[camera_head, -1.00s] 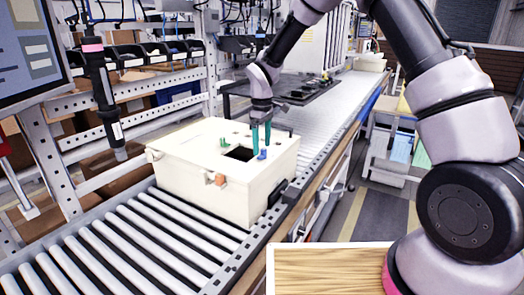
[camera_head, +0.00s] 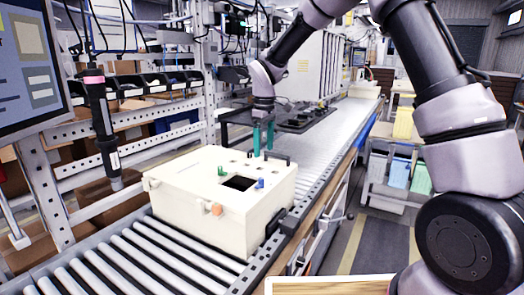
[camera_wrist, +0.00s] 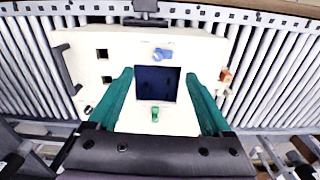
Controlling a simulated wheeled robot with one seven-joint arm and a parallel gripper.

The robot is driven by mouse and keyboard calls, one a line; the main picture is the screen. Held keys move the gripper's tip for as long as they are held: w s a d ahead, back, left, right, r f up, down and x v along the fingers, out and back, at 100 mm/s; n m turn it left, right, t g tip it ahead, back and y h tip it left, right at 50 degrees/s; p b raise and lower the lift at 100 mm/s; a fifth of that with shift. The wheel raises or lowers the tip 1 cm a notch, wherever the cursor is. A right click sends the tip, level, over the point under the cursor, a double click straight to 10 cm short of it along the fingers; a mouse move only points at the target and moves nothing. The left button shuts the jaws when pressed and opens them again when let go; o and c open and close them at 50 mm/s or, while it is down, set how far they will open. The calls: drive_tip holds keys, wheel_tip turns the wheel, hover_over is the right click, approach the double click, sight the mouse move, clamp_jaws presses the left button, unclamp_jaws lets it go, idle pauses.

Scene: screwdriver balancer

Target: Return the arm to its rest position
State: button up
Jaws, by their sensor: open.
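My gripper (camera_head: 263,138) is open and empty, with two green fingers pointing down. In the head view it is above and just behind the far edge of a cream box (camera_head: 195,215). The wrist view shows the fingers (camera_wrist: 160,95) spread apart on both sides of the box's square dark opening (camera_wrist: 157,83), touching nothing that I can make out. The box sits on the roller conveyor and has a blue part (camera_head: 260,184), a green part (camera_head: 222,171) and an orange part (camera_head: 216,209) on it.
A screwdriver (camera_head: 104,125) hangs at the left beside a monitor (camera_head: 32,60). A dark tray (camera_head: 285,115) lies on the conveyor (camera_head: 130,262) behind my gripper. A metal frame with bins (camera_head: 150,80) runs along the left. A cart with folders (camera_head: 398,170) stands at the right.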

drive_tip(key=s+d+r+m+t+y, duration=0.1)
drive_tip(key=s+d+r+m+t, duration=0.1)
drive_tip(key=s+d+r+m, duration=0.45)
drive_tip(key=s+d+r+m+t, duration=0.1)
drive_tip(key=s+d+r, duration=0.2)
drive_tip(key=d+r, duration=0.65)
drive_tip(key=s+d+r+m+t, duration=0.2)
drive_tip(key=s+d+m, duration=0.2)
drive_tip(key=s, duration=0.4)
drive_tip(key=s+d+r+m+t+y, duration=0.1)
drive_tip(key=s+d+m, duration=0.3)
drive_tip(key=s, duration=0.4)
drive_tip(key=shift+d+r+t, duration=0.5)
drive_tip(key=shift+d, duration=0.1)
drive_tip(key=shift+a, duration=0.1)
